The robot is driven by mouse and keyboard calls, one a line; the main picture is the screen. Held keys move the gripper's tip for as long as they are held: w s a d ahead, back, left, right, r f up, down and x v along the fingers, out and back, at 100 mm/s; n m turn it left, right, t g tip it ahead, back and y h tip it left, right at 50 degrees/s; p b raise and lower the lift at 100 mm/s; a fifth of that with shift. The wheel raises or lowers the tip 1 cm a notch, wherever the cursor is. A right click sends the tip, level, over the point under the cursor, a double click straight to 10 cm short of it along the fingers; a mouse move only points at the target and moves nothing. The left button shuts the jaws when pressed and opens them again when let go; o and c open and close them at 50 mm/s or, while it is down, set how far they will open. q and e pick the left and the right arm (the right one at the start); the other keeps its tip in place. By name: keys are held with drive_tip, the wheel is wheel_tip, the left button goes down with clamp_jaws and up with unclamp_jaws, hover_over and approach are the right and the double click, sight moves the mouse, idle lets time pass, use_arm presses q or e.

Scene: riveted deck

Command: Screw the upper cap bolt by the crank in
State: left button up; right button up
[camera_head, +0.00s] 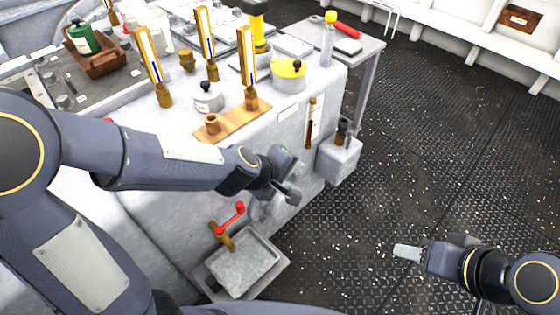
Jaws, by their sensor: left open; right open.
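The red crank (232,217) with a brass fitting stands out from the front face of the pale metal cabinet (160,232), above a grey tray. My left gripper (290,180) is just above and to the right of the crank, close to the cabinet's front. It is open, and nothing shows between its fingers. I cannot make out the upper cap bolt; my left gripper and wrist cover part of the cabinet face near the crank. My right gripper (432,246) is open and empty over the floor at the lower right, well away from the cabinet.
The grey tray (278,267) juts out below the crank. A small box (342,163) hangs at the cabinet's right corner. Brass-based gauges, a yellow-lidded pot (288,78) and a lidded jar (208,101) stand on top. The dark floor (420,150) to the right is clear.

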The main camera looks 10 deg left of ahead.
use_arm(q)
drive_tip(key=shift+m+h, duration=0.6)
drive_tip(key=shift+m, duration=0.1)
drive_tip(key=shift+s+a+r+p, duration=0.15)
drive_tip(key=shift+s+a+r, duration=0.15)
drive_tip(key=shift+r, duration=0.4)
drive_tip(key=shift+s+a+r+p, duration=0.15)
drive_tip(key=shift+s+a+r, duration=0.15)
drive_tip(key=shift+r, duration=0.45)
drive_tip(key=shift+s+a+r+p, duration=0.15)
drive_tip(key=shift+s+a+r, duration=0.15)
drive_tip(key=shift+r, duration=0.4)
